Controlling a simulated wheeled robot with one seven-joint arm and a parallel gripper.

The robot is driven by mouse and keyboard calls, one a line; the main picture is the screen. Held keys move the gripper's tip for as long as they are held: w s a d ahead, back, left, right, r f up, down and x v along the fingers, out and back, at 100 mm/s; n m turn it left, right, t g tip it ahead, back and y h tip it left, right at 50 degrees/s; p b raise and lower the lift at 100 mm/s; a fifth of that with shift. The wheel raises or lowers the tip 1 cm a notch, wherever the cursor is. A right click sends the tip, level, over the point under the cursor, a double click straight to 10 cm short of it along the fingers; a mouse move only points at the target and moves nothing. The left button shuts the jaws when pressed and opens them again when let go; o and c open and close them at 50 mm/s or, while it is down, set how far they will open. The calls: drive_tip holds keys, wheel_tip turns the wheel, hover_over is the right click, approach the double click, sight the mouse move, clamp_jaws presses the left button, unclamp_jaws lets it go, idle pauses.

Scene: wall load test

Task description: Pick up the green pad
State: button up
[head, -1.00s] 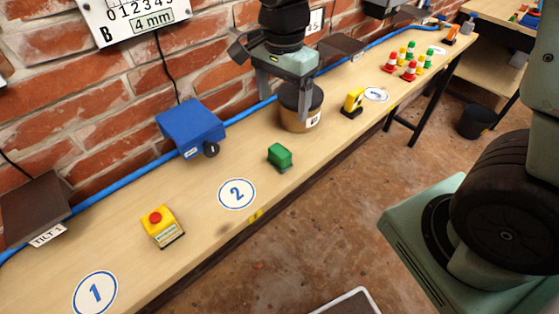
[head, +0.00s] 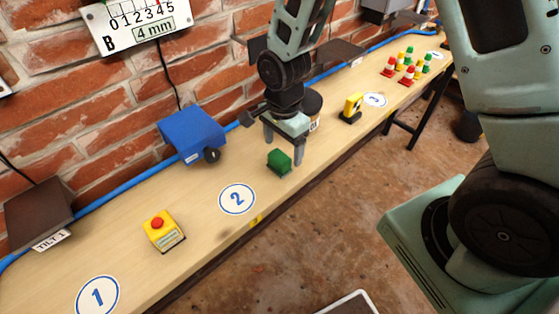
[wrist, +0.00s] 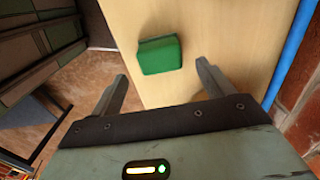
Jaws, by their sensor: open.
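The green pad (head: 279,162) is a small green block on the wooden bench, just right of the round "2" label in the head view. In the wrist view the green pad (wrist: 160,55) lies ahead of the fingertips, roughly midway between them. My gripper (head: 284,147) is open and empty, with its fingers pointing down close to the pad. In the wrist view my gripper (wrist: 160,72) shows its two fingers spread apart, with the pad not between them but beyond their tips.
A blue box (head: 193,135) with a black knob stands behind left. A yellow block with a red button (head: 164,231) is at the left. A brown tub (head: 313,105) is partly hidden behind my gripper. The brick wall borders the bench; bare wood surrounds the pad.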

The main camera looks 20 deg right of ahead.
sight(281, 154)
drive_tip(key=shift+a+f+p, duration=0.15)
drive_tip(key=shift+f+p, duration=0.5)
drive_tip(key=shift+f, duration=1.85)
drive_tip(key=c, duration=1.2)
drive_tip(key=shift+w, duration=0.1)
